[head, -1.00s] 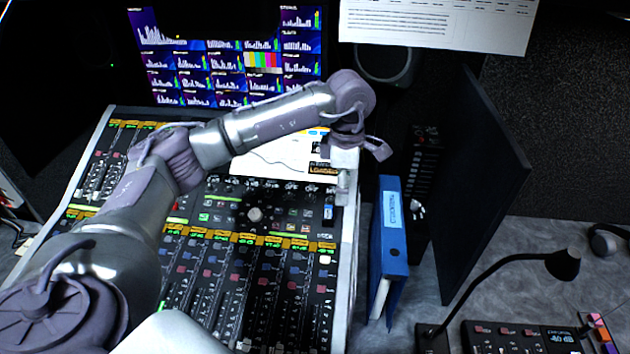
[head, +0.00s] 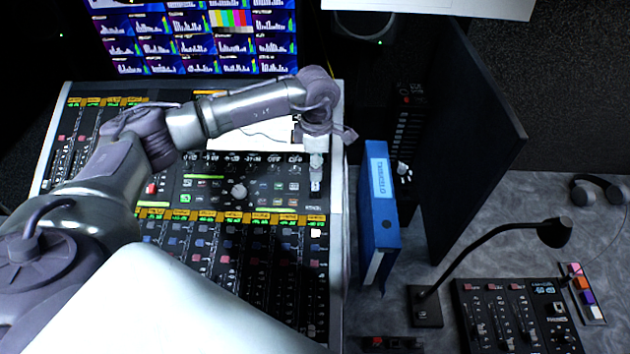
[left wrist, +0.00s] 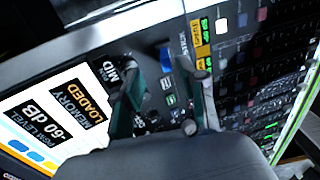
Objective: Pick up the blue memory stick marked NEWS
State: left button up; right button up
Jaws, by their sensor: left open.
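A small blue piece, likely the memory stick (left wrist: 166,60), shows in the left wrist view on the console face, between and just beyond my fingertips. Its marking cannot be read. My left gripper (left wrist: 157,75) is open and empty, with one finger on each side of the blue piece's line. In the head view my left gripper (head: 316,165) hangs over the right side of the mixing console, and its fingers largely hide the stick there. Whether the fingers touch anything cannot be told. My right gripper is not in view.
The mixing console (head: 337,240) lies under my left arm. A blue binder (head: 383,215) stands upright just right of it, beside a dark upright panel (head: 470,140). A desk lamp (head: 490,235), small control box (head: 515,315) and headphones (head: 597,190) are further right.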

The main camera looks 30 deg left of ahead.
aim_at(315, 186)
pick_arm(q)
jog(key=f+p, duration=0.1)
jog(key=f, duration=0.1)
jog(key=s+f+p, duration=0.1)
jog(key=f, duration=0.1)
jog(key=shift+f, duration=0.15)
jog(key=shift+w+f, duration=0.1)
jog(key=shift+f, duration=0.15)
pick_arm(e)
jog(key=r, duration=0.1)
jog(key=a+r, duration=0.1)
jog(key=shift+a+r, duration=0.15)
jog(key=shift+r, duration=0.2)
pick_arm(q)
grip_shut()
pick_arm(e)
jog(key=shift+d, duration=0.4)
